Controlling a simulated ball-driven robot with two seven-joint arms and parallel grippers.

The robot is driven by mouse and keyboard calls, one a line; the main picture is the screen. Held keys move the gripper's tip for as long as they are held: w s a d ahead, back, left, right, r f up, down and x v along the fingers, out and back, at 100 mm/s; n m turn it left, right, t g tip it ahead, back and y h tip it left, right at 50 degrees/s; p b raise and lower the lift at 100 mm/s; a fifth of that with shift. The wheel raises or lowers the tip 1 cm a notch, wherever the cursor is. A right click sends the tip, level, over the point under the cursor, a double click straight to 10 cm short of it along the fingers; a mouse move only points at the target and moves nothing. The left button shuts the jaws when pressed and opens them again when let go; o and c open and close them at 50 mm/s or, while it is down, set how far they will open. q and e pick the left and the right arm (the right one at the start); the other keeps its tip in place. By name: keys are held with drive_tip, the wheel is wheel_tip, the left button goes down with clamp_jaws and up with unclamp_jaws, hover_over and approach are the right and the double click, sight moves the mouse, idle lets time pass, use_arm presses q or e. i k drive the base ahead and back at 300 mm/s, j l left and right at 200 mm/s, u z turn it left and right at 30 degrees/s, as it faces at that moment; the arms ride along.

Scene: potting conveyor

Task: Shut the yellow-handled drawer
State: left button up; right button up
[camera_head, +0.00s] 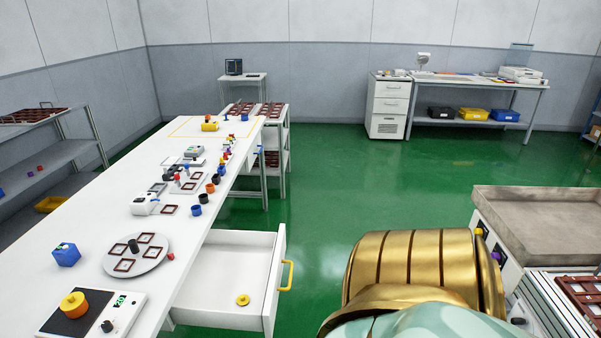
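The white drawer (212,309) with the yellow handle (286,276) stands open under the right side of the long white table. It is pulled out to the right, and its inside shows. A small yellow ring (243,300) lies on the drawer floor. The yellow handle is on the outer face of the drawer front, with nothing touching it. Neither of my grippers is in view. A large gold and pale green part, which looks like mine, fills the bottom middle, to the right of the drawer.
The long white table (95,217) holds a round plate (137,254), a scale with a yellow piece (74,303) and several small parts. A conveyor-like machine with a grey tray (545,228) stands at the right. Green floor (335,200) is clear between the table and the machine.

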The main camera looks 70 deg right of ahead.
sight(228, 264)
drive_tip(key=k+z, duration=0.2)
drive_tip(key=z, duration=1.65)
